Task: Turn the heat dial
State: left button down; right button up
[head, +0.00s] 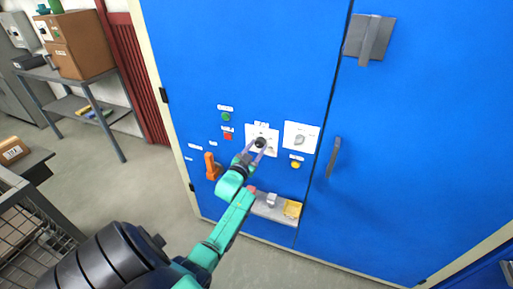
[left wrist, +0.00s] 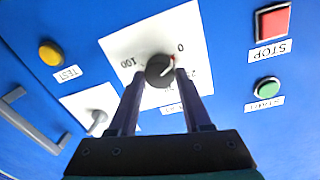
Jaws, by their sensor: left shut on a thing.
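The heat dial (head: 260,142) is a round black knob on a white plate on the blue cabinet front. In the left wrist view the dial (left wrist: 159,69) shows upside down, with a red and white pointer mark on its edge and printed numbers, 0 and 100 among them, around it. My left gripper (head: 258,148) is at the dial, with one finger on each side of the knob, shut on it. The fingers hide part of the plate and its scale. My right gripper is in neither view.
A grey switch on a white plate (head: 300,138) sits right of the dial, above a yellow TEST button (head: 295,164). A green button (head: 226,117), a red STOP button (head: 228,136) and an orange handle (head: 211,167) are left. A small shelf (head: 262,210) juts out below.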

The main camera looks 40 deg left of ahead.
pick_arm(q)
jog(key=shift+f+n, duration=0.1)
jog(key=shift+n, duration=0.3)
jog(key=shift+c, duration=1.7)
grip_release()
jog(key=v, duration=1.4)
jog(key=shift+s+d+b, duration=0.15)
jog(key=shift+s+b, duration=0.15)
jog(key=shift+b, duration=0.15)
